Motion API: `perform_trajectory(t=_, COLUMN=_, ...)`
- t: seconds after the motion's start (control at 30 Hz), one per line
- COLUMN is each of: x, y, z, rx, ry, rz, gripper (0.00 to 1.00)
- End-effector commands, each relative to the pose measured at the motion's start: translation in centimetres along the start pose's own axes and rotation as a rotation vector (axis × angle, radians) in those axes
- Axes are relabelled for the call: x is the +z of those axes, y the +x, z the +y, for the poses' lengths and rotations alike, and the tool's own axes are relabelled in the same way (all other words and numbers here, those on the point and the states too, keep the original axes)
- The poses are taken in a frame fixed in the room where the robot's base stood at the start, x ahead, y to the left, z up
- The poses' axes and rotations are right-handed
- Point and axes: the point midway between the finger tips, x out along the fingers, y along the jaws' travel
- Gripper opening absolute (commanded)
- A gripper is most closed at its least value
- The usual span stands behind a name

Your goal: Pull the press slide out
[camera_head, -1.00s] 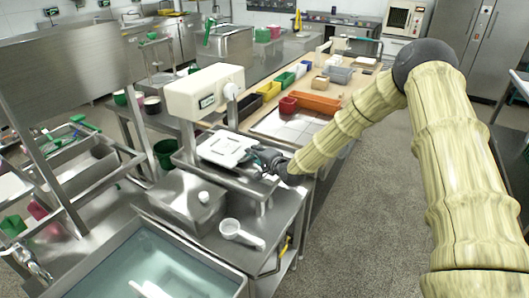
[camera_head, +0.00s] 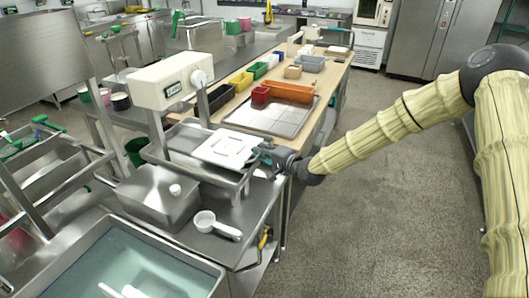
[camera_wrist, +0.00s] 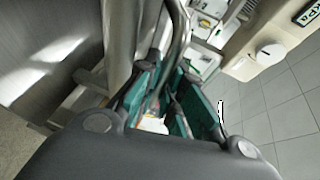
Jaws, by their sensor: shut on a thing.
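The press has a beige head (camera_head: 172,82) with a round knob, on a post over a steel tray (camera_head: 205,172). The press slide, a flat white square plate (camera_head: 228,149), lies to the right of the head, over the tray's right part. My gripper (camera_head: 262,153) is at the plate's right edge. In the wrist view my gripper's teal fingers (camera_wrist: 172,112) are closed around a curved metal bar (camera_wrist: 180,35), apparently the slide's handle. The exact contact is partly hidden by the fingers. The beige head (camera_wrist: 268,45) also shows at upper right there.
A water-filled sink (camera_head: 125,265) is nearer. Coloured bins (camera_head: 288,91) and a metal tray (camera_head: 270,118) stand behind. Open floor (camera_head: 375,190) lies to the right.

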Motion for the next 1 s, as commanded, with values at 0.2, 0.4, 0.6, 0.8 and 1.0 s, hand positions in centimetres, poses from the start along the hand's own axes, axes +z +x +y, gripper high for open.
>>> perform_trajectory(t=0.2, x=-0.12, y=-0.22, z=0.42, rx=0.006, ry=0.003, rz=0.002, gripper=0.24)
perform_trajectory(t=0.4, x=-0.02, y=-0.09, z=0.32, rx=0.005, ry=0.002, rz=0.0, gripper=0.32)
perform_trajectory(t=0.6, x=0.03, y=-0.05, z=0.28, rx=0.004, ry=0.002, rz=-0.001, gripper=0.32)
perform_trajectory(t=0.8, x=-0.09, y=-0.14, z=0.28, rx=0.004, ry=0.002, rz=0.002, gripper=0.32)
perform_trajectory(t=1.0, x=-0.91, y=-0.3, z=0.23, rx=0.006, ry=0.005, rz=0.019, gripper=0.32)
